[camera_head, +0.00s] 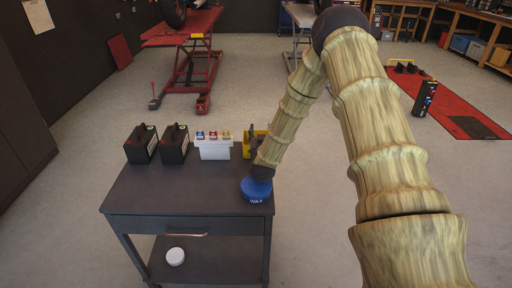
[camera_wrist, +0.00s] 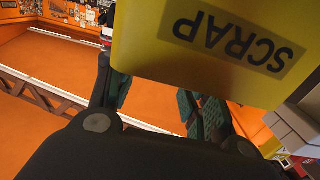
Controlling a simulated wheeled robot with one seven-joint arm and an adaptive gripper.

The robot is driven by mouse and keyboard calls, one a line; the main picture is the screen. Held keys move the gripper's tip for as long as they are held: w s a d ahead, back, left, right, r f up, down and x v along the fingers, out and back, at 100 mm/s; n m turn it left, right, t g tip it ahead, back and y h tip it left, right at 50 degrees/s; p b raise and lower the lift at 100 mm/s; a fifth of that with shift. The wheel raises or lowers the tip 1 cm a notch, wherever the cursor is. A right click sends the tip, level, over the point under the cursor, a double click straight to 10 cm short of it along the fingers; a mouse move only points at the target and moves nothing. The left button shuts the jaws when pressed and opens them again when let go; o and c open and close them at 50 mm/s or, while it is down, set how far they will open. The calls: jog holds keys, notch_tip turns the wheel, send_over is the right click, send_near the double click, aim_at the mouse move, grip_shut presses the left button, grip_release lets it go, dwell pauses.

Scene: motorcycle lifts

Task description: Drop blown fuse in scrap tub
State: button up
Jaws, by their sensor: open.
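The scrap tub (camera_head: 246,147) is yellow and stands at the back right of the dark cart top, partly hidden behind my gripper. In the wrist view the yellow tub (camera_wrist: 150,45) is very close, with its SCRAP label upside down, and it covers part of the fingers. My gripper (camera_head: 256,142) is beside the tub, at its right in the head view. In the wrist view my gripper (camera_wrist: 160,95) is open, with its teal pads apart. I see nothing between the pads, but the tips are partly hidden. I cannot make out the blown fuse in either view.
On the cart (camera_head: 150,200) stand two black batteries (camera_head: 141,145) (camera_head: 174,143), a white box with coloured tops (camera_head: 214,150) left of the tub, and a blue wax tin (camera_head: 256,190) close below my arm. The cart's front left is clear. A red lift (camera_head: 185,40) stands behind.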

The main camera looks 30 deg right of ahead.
notch_tip(320, 180, up, 10)
dwell(0.7)
jog(key=shift+f, duration=0.1)
dwell(0.3)
